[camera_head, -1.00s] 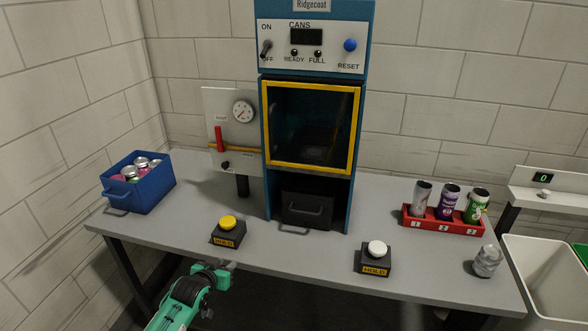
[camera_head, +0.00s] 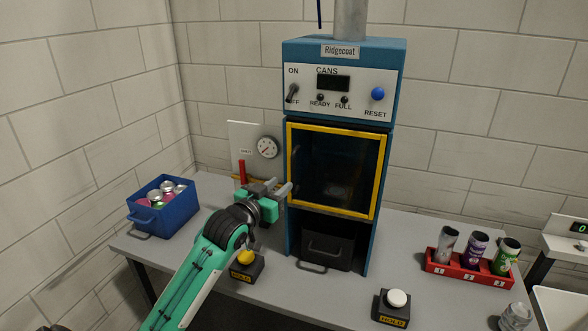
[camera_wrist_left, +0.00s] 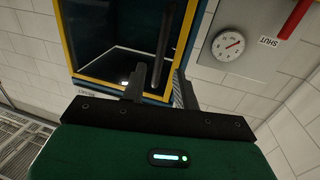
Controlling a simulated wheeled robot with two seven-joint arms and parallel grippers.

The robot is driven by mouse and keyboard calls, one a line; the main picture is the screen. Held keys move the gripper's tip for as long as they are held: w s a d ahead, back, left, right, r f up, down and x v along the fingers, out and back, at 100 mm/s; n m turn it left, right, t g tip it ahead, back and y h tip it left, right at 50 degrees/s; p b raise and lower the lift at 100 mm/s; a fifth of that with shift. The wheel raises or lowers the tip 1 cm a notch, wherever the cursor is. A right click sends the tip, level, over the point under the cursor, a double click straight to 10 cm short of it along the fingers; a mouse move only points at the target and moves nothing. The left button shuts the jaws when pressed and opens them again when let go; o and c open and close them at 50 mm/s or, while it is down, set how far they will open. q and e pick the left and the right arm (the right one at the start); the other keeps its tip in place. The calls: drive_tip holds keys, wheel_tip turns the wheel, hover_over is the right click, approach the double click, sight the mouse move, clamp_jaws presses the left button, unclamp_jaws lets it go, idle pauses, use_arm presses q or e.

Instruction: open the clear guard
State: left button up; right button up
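The clear guard is a dark see-through panel in a yellow frame (camera_head: 334,212) on the front of the blue machine, and it looks shut. In the left wrist view its yellow frame (camera_wrist_left: 68,38) fills the upper middle. A dark upright bar (camera_wrist_left: 163,42), looking like its handle, stands near the frame's edge. My left gripper (camera_head: 277,188) is at the guard's left edge, fingers pointing toward it. In the left wrist view the fingers (camera_wrist_left: 160,86) are apart, with the bar's end close to the gap. I cannot tell whether they touch it. My right gripper is out of view.
A gauge panel with a red lever (camera_head: 242,172) stands just left of the machine. A blue bin (camera_head: 165,211) of cans is at the left. A yellow button box (camera_head: 246,268), a white button box (camera_head: 394,309) and a red can rack (camera_head: 468,275) stand on the table.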

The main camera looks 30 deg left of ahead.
sight(292, 175)
use_arm(q)
drive_tip(key=w+p, duration=0.1)
drive_tip(key=w, duration=0.3)
drive_tip(key=w+p, duration=0.1)
drive_tip(key=w, duration=0.2)
drive_tip(key=shift+w+a+p, duration=0.2)
drive_tip(key=shift+w+p, duration=0.1)
drive_tip(key=shift+w, duration=0.05)
clamp_jaws()
